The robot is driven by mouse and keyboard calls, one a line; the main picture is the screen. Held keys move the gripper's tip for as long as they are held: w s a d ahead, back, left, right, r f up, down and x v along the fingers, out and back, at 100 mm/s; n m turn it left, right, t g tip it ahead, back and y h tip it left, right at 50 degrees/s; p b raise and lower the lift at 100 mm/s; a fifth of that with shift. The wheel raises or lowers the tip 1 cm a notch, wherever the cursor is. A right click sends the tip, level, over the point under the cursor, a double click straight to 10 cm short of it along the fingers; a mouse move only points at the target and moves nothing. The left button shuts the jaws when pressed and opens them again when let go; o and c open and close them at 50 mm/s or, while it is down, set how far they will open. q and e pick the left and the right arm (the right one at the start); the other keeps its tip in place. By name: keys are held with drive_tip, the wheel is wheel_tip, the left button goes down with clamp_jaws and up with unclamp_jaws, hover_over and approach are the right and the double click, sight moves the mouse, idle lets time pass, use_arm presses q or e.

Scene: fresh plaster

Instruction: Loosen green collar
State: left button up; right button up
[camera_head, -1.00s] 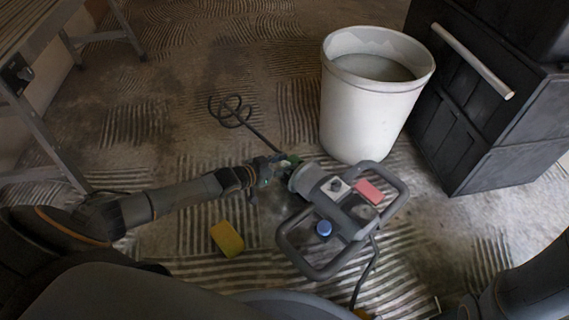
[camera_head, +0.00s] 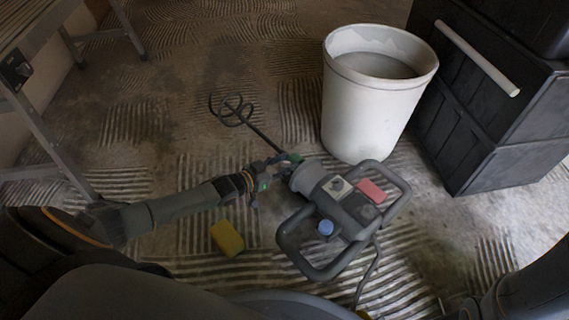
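The grey mixer (camera_head: 337,206) lies on the floor, with a looped handle frame, a red pad and a blue knob. Its shaft and spiral paddle (camera_head: 234,109) point to the upper left. The green collar (camera_head: 295,158) shows as a small green patch where the shaft meets the mixer body. My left gripper (camera_head: 274,171) is at this collar, its fingers around or against it; they partly hide it. Whether the fingers are closed on it is too small and dark to tell. My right arm shows at the lower right edge, its gripper out of view.
A white bucket (camera_head: 368,120) with grey contents stands behind the mixer. Black stacked cases (camera_head: 480,110) with a pale handle bar are at the right. A yellow sponge (camera_head: 227,238) lies on the floor near my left arm. A metal-legged bench (camera_head: 45,135) is at the left.

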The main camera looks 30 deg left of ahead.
use_arm(q)
drive_tip(key=shift+s, duration=0.1)
drive_tip(key=v, duration=1.1)
drive_tip(key=shift+s+a, duration=0.2)
drive_tip(key=shift+s, duration=0.15)
drive_tip(key=shift+r, duration=0.1)
